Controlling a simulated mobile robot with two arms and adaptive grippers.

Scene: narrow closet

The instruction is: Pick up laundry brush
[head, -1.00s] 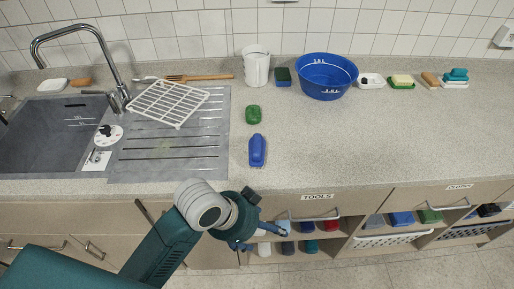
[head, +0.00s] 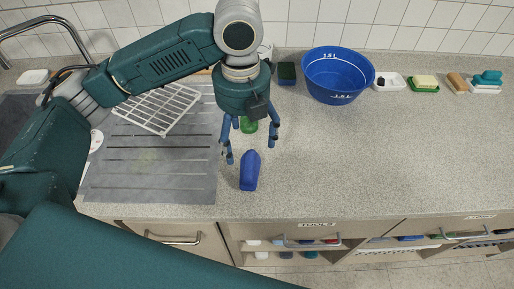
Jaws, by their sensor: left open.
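A long blue object (head: 250,171), which looks like the laundry brush, lies on the speckled counter just right of the drainboard. Its underside is hidden. My left gripper (head: 250,149) points down with its fingers spread, open and empty. In the picture its fingertips show just behind and to either side of the blue object's far end; I cannot tell how high they are above the counter. A green object (head: 249,127) shows between the fingers, partly hidden by the gripper. My right gripper is not in view.
A blue basin (head: 338,75) and a dark green sponge-like block (head: 287,73) stand at the back. A white rack (head: 158,108) lies on the drainboard (head: 150,180) at left. The counter's right front is clear.

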